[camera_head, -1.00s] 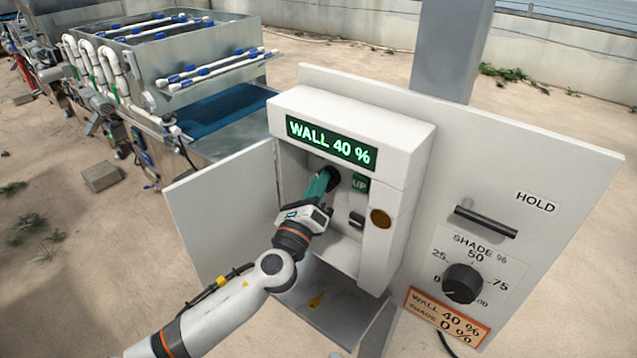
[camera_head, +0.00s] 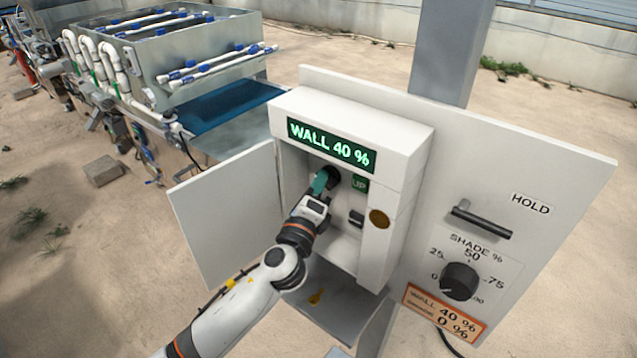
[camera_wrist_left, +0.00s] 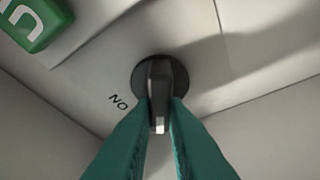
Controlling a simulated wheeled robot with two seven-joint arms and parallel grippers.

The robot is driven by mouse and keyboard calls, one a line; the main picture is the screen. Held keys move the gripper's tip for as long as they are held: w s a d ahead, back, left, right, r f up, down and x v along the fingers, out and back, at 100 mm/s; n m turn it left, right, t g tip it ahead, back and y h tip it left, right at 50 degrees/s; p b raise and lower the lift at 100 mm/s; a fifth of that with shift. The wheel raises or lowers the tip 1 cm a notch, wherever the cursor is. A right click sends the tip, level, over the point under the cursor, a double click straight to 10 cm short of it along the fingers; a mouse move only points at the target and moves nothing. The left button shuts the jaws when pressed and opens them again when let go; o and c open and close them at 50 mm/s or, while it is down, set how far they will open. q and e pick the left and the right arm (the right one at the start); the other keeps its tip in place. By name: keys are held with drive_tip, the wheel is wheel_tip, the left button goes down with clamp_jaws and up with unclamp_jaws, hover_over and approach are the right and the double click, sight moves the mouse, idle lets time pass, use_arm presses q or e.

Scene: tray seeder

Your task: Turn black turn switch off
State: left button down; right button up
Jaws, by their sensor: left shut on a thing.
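The black turn switch (camera_wrist_left: 160,75) sits on the back panel inside the open control box (camera_head: 400,135). It also shows in the head view (camera_head: 332,174), mostly covered by my gripper. In the wrist view, the word "ON" is printed to the left of its round base. My left gripper (camera_wrist_left: 159,115) has its green fingers on both sides of the switch's handle, shut on it. It shows in the head view (camera_head: 321,184) reaching into the box. My right gripper is not in view.
A green UP button (camera_head: 360,183) and a small black switch (camera_head: 356,217) sit right of my gripper. The box's door (camera_head: 225,215) stands open at left. A black HOLD bar (camera_head: 482,222) and shade dial (camera_head: 460,281) are on the right panel (camera_head: 560,190). The display reads "WALL 40 %".

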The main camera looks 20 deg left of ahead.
use_arm(q)
drive_tip(key=c, duration=1.4)
unclamp_jaws()
drive_tip(key=shift+c, duration=0.2)
drive_tip(key=s+f+b, duration=0.2)
drive_tip(key=s+b, duration=0.2)
drive_tip(key=s, duration=0.7)
drive_tip(key=shift+s, duration=0.4)
drive_tip(key=shift+f, duration=0.1)
